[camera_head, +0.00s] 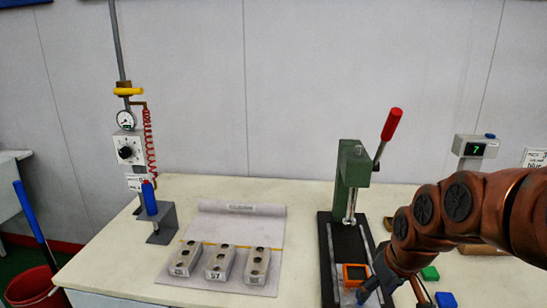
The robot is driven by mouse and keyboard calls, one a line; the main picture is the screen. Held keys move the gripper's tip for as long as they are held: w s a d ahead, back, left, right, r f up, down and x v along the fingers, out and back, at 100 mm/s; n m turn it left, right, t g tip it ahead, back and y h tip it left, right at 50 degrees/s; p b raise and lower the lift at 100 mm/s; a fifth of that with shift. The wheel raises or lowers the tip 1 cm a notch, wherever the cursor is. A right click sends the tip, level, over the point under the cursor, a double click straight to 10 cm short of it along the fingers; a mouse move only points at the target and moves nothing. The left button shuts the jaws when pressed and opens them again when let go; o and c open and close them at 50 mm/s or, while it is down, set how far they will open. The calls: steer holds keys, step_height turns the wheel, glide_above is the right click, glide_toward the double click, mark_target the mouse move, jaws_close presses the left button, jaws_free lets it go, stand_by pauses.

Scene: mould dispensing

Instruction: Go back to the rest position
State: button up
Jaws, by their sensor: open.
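My gripper (374,284) is at the lower right, at the end of my copper-coloured arm. It is beside the base of the green press (353,170), just right of a small orange-framed block (355,272). The jaws are open. They are small and partly hidden by my wrist, so I cannot tell whether they touch the block or the base.
The press has a raised red-handled lever (391,125). Three metal moulds (219,262) lie on a pale mat (234,228). A dispenser with a blue tube (149,197) stands left. A display reading 7 (475,149) and blue and green blocks are right. A red bucket (35,288) is lower left.

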steer(key=s+a+r+m+g+p, duration=0.1)
steer(key=s+a+g+p, duration=0.1)
steer(key=s, duration=0.9)
steer(key=s+a+r+m+g+h+p, duration=0.1)
steer(key=s+a+r+g+p, duration=0.1)
steer(key=s, duration=1)
steer(key=shift+s+a+m+g+p, duration=0.35)
steer(key=shift+a+g, duration=0.15)
steer(key=shift+a, duration=0.65)
steer(key=shift+d, duration=0.1)
